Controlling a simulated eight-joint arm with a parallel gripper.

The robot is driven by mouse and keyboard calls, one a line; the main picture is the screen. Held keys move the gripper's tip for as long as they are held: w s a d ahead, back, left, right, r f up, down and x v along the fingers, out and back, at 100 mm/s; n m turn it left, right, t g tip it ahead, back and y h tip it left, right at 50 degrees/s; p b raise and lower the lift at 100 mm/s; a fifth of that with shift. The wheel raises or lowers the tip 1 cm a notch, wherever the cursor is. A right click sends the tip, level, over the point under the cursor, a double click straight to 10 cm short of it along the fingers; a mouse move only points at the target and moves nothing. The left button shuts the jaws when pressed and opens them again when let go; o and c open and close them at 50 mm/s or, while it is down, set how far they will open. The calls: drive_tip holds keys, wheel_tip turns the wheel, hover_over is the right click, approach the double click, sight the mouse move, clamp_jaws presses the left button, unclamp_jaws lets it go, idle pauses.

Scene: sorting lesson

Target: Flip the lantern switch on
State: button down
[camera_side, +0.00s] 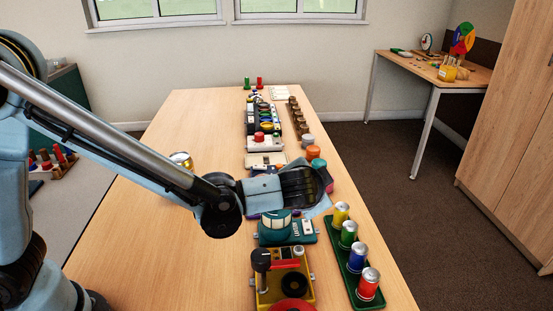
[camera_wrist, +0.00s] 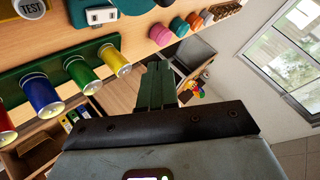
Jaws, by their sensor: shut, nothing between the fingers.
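A teal device with a rounded, pale-banded top (camera_side: 275,226), which looks like the lantern, stands on the table just below my gripper in the side view. A small white panel (camera_side: 302,227) is on its right part. In the wrist view, a teal body with a white panel (camera_wrist: 101,15) shows at the top edge, cut off. The switch's position is too small to tell. My gripper (camera_wrist: 158,84) is shut and empty, its fingers pointing away from the panel. In the side view its dark end (camera_side: 312,184) is above and behind the device, apart from it; the fingertips are unclear.
A green tray (camera_side: 341,262) with yellow, green, blue and red cans stands right of the device. A yellow box (camera_side: 284,289) with a black lever is in front. Colored knobs (camera_side: 313,152) and other panels line the table behind. The table's left side is mostly clear.

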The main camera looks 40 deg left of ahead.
sight(306, 227)
drive_tip(key=shift+w+a+f, duration=0.15)
drive_tip(key=shift+f, duration=1.15)
drive_tip(key=shift+w+a+f, duration=0.1)
drive_tip(key=shift+f, duration=1.15)
drive_tip(key=shift+w+a+f, duration=0.15)
drive_tip(key=shift+f, duration=1.15)
drive_tip(key=shift+f, duration=0.2)
drive_tip(key=shift+f, duration=0.25)
drive_tip(key=shift+f, duration=0.3)
drive_tip(key=shift+r, duration=0.2)
drive_tip(key=shift+r, duration=0.55)
drive_tip(key=shift+s+d+r, duration=0.15)
drive_tip(key=shift+r, duration=1.1)
drive_tip(key=shift+s+d+r, duration=0.1)
drive_tip(key=shift+r, duration=1.15)
